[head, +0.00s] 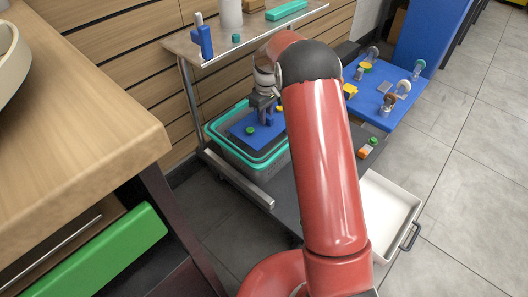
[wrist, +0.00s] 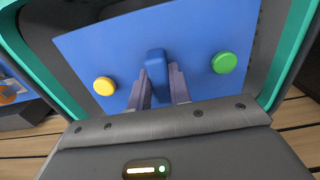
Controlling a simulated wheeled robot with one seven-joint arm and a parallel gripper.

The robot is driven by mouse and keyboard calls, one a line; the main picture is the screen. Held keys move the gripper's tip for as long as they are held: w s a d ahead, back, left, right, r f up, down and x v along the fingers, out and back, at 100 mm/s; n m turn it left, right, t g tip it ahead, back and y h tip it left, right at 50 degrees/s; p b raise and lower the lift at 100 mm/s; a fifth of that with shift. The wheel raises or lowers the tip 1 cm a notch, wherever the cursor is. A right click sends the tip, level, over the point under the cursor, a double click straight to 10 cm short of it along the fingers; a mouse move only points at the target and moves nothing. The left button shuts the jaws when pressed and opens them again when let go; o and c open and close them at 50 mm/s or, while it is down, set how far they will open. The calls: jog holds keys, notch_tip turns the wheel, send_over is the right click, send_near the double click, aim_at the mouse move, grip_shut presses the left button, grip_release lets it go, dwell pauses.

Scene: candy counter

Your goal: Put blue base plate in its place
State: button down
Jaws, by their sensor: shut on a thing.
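The blue base plate (head: 254,139) is a flat board with a green knob, and a blue block stands up from it. My gripper (head: 265,104) is shut on that block, which also shows between the two fingers (wrist: 158,90) in the wrist view. There the plate (wrist: 200,38) has a yellow knob on the left and a green knob on the right. The plate is within the outline of a grey basket with a teal rim (head: 213,136). I cannot tell whether it touches the basket's floor. The arm hides the right part of the basket in the head view.
A second blue board (head: 400,100) with wheels and small yellow parts is at the right. A metal shelf (head: 265,25) above holds a blue upright piece, a white cylinder and a teal tray. An open white drawer (head: 393,205) is at the lower right. A wooden counter (head: 80,140) is at the left.

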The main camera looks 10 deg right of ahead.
jog(key=b, duration=0.3)
send_over(265, 153)
notch_tip(265, 153, down, 7)
notch_tip(265, 153, down, 9)
jog(key=shift+d+f+b, duration=0.1)
jog(key=shift+f+b, duration=0.1)
jog(key=shift+b, duration=0.35)
jog(key=c, duration=1.3)
grip_release()
jog(key=shift+f, duration=0.1)
